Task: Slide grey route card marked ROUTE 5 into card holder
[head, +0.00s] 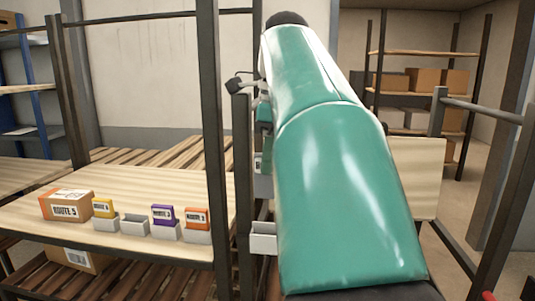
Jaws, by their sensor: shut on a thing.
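My green arm fills the middle of the head view and hides much of what lies behind it. My gripper (265,148) shows only in part at the arm's left edge, pointing down, shut on the grey route card (257,163). Only a narrow strip of the card shows, with dark print too small to read. The holder's right side is hidden by my arm.
Another grey holder (263,238), seemingly empty, hangs lower. On the wooden shelf (155,190) at left stand a ROUTE-marked carton (66,205), yellow (104,208), purple (163,215) and orange (197,218) cards in holders, and an empty holder (134,225). A dark upright (212,130) stands close left.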

